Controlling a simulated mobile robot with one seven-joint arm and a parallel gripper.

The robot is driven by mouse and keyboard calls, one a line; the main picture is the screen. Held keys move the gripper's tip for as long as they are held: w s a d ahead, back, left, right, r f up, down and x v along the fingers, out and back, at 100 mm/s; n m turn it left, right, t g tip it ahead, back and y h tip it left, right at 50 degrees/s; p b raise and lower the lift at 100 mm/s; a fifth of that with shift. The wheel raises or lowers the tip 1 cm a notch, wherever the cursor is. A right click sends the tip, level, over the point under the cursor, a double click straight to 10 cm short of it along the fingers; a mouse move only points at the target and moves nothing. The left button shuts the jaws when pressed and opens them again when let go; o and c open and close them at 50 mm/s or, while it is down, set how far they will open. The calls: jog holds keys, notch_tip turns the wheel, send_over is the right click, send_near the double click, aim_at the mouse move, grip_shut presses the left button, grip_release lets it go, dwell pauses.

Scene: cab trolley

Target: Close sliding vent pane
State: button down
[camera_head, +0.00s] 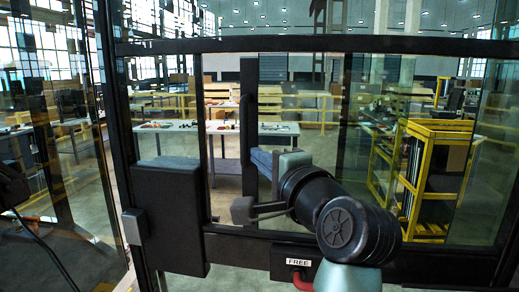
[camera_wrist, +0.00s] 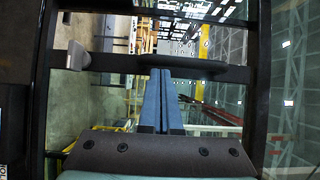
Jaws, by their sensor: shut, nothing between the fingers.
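The sliding vent pane is tinted glass (camera_head: 335,115) with a dark upright edge bar (camera_head: 248,105). A tall gap shows left of that bar, between it and the frame's dark post (camera_head: 203,125). In the wrist view the edge bar (camera_wrist: 240,74) runs sideways and carries a thicker dark grip (camera_wrist: 205,67). A small grey block (camera_wrist: 77,56) sits near one end of it. My gripper (camera_head: 253,153) is shut, its blue fingers together, at the pane's edge bar. In the wrist view its fingertips (camera_wrist: 160,72) meet the grip; whether they touch cannot be told.
A black box (camera_head: 170,215) is mounted at the frame's lower left. A label reading FREE (camera_head: 298,262) sits above a red part (camera_head: 300,281) below the window. Beyond the glass stand tables (camera_head: 170,138) and a yellow rack (camera_head: 435,175).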

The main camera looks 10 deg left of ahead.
jog(key=shift+w+f, duration=0.1)
jog(key=a+p, duration=0.2)
jog(key=a, duration=0.9)
jog(key=shift+w, duration=0.3)
jog(key=shift+a, duration=0.1)
